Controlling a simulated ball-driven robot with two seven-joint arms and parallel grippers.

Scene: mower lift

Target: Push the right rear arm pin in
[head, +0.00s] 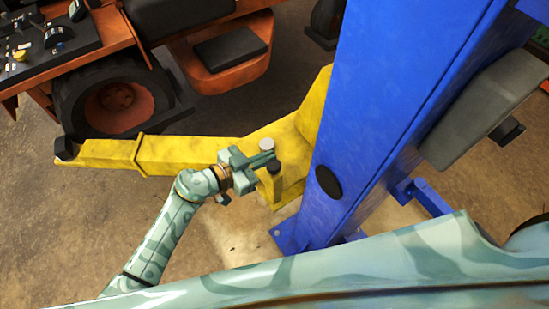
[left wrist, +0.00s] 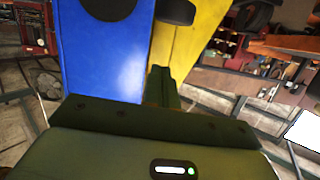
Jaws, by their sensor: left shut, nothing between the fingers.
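A pin with a round grey head (head: 267,144) stands up at the inner end of the yellow lift arm (head: 190,153), close to the blue post (head: 370,110). Just in front of it is a short yellow upright with a black top (head: 273,167). My left gripper (head: 270,157) is shut and empty, with its fingertips at these two parts. I cannot tell whether it touches either. In the left wrist view the shut fingers (left wrist: 158,86) point toward the yellow arm (left wrist: 190,45) beside the blue post (left wrist: 105,60); the pin head is not clear there. My right gripper is not in view.
An orange mower (head: 215,60) with a black tyre (head: 110,98) stands behind the yellow arm. A grey box (head: 485,110) is fixed to the right side of the post. Bare concrete floor (head: 60,225) lies open at the left.

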